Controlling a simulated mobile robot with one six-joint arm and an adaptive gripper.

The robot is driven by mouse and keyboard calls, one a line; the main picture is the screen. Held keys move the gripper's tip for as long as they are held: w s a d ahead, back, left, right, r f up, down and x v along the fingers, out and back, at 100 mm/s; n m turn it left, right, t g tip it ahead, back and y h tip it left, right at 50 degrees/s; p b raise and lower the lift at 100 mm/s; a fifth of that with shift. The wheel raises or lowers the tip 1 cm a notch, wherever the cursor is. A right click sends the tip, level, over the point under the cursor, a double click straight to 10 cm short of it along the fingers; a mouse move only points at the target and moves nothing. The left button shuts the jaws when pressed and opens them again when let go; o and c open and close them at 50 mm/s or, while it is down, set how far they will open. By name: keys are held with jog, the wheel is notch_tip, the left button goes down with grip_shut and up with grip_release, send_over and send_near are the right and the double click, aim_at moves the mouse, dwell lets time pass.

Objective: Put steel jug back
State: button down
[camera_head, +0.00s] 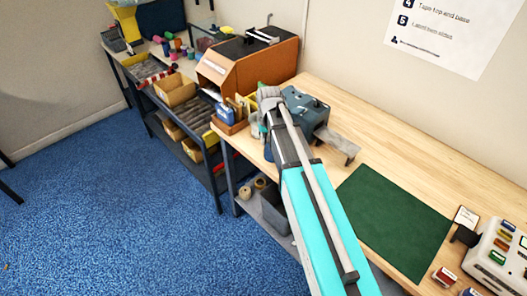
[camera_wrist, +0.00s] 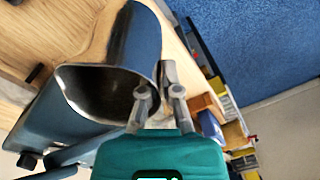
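The fingers are close together and appear shut on the jug's wall. The left fingertip is hard to see against the dark mouth. In the head view my arm reaches over the bench's far left end, and the jug is mostly hidden near the gripper.
A dark blue-grey machine (camera_head: 305,107) stands right beside my arm; close by are a brown box machine (camera_head: 250,68) and small bins. A green mat (camera_head: 392,220) lies clear on the wooden bench (camera_head: 365,130). A pale device (camera_head: 499,256) stands at the right.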

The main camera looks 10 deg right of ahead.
jog(key=shift+w+f+b, duration=0.55)
jog(key=shift+w+f, duration=0.15)
jog(key=shift+f, duration=0.15)
jog(key=shift+f, duration=0.1)
jog(key=shift+w+f+b, duration=0.4)
jog(key=shift+f+b, duration=0.05)
jog(key=shift+b, duration=0.1)
jog(key=shift+f+b, duration=1.45)
jog(key=shift+f, duration=0.05)
jog(key=shift+f, duration=0.15)
jog(key=c, duration=0.8)
grip_release()
jog(key=shift+r, duration=0.25)
jog(key=r+p, duration=1.2)
jog(key=shift+d, duration=0.3)
